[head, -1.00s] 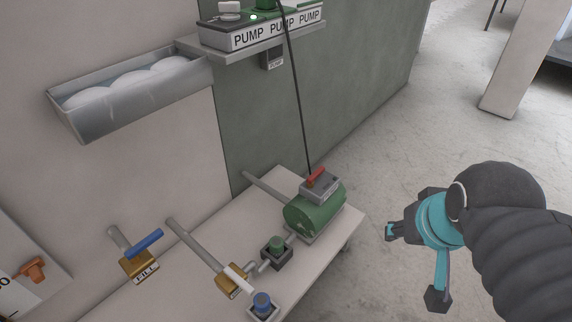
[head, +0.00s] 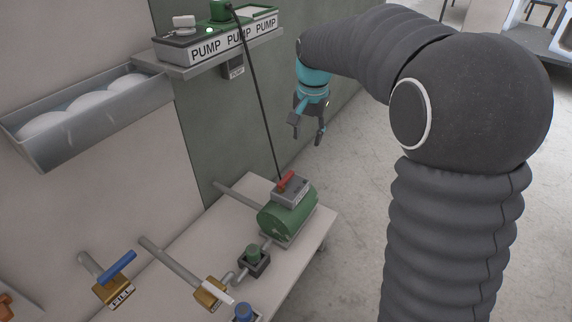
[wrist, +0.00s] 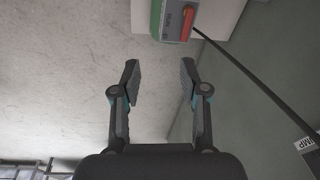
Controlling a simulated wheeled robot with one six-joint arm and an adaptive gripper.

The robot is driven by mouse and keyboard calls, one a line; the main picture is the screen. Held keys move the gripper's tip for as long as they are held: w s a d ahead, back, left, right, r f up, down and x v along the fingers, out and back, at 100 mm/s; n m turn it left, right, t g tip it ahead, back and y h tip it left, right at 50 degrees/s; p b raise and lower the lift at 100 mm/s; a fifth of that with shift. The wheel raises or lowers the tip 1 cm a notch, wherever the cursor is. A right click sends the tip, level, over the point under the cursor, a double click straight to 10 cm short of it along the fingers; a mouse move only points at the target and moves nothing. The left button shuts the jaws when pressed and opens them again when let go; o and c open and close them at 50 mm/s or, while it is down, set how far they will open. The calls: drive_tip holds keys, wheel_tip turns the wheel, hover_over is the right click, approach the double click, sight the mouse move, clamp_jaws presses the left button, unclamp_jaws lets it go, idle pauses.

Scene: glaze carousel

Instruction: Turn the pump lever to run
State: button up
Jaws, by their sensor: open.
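The pump is a green cylinder (head: 287,217) on the light bench, with a grey switch box (head: 291,193) on top. A red lever (head: 286,180) sits on that box. In the wrist view the red lever (wrist: 188,24) shows at the top edge, beside the green pump body (wrist: 157,14). My gripper (head: 308,139) is open and empty, pointing down, above and a little right of the pump. It is apart from the lever. In the wrist view the two fingers (wrist: 160,80) are spread with bare floor between them.
A black cable (head: 258,90) runs from the shelf control box (head: 222,42) down to the pump, left of my gripper.

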drive_tip(key=m+g, duration=0.1)
drive_tip(key=m, duration=0.1)
approach(286, 177)
wheel_tip(286, 177, down, 9)
drive_tip(key=shift+w+a+r, duration=0.1)
drive_tip(key=shift+a, duration=0.05)
idle(0.4)
clamp_jaws()
